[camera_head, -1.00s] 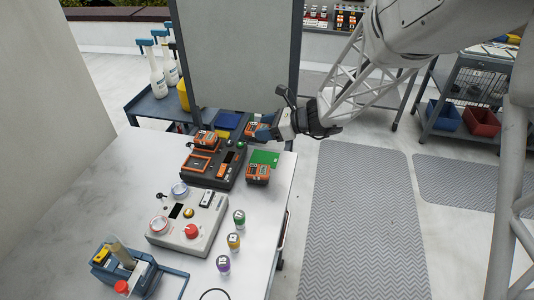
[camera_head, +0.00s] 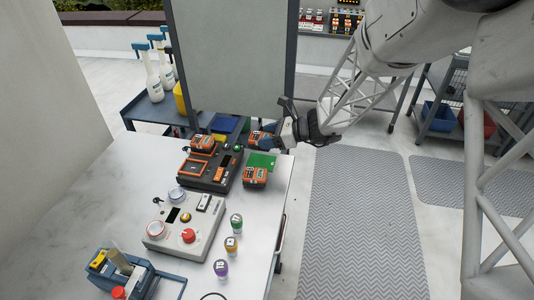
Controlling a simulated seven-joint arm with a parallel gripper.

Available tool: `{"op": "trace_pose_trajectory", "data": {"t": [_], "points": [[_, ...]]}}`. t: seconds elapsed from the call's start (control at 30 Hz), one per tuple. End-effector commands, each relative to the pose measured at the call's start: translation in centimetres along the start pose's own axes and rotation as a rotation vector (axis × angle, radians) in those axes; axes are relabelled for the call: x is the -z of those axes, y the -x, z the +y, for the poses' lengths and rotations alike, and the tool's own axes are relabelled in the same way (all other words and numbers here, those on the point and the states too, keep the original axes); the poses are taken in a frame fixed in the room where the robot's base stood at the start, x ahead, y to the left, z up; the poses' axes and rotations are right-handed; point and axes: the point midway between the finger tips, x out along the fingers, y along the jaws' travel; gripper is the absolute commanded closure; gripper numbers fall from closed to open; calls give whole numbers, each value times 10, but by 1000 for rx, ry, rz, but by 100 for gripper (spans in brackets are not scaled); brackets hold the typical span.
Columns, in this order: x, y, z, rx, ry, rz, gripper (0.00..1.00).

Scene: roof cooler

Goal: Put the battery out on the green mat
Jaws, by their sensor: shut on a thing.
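My gripper (camera_head: 266,140) is at the far right corner of the white table, shut on an orange and dark battery (camera_head: 257,137). The fingers partly hide this battery. The green mat (camera_head: 262,159) lies just in front of the gripper; I cannot tell the battery's height over the table. A second orange battery (camera_head: 255,177) stands at the mat's near edge. A third orange battery (camera_head: 202,143) sits on the dark charger (camera_head: 223,183), at its far left.
Blue mat (camera_head: 224,123) lies behind the charger. A grey panel (camera_head: 232,60) rises behind the table. A light device with knobs (camera_head: 203,235), several small lidded jars (camera_head: 232,244) and a blue holder (camera_head: 143,280) occupy the near table. The table's left side is clear.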

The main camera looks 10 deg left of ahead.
Motion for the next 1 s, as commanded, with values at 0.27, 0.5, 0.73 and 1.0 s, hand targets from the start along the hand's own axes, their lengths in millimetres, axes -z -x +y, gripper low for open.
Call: {"op": "trace_pose_trajectory", "data": {"t": [0.27, 0.5, 0.73, 1.0], "points": [[25, -10, 0, 0, 0, -1, 82], [25, -11, 0, 0, 1, -1, 82], [32, -14, 0, 0, -1, 0, 82], [57, -24, 0, 0, 0, -1, 82]]}}
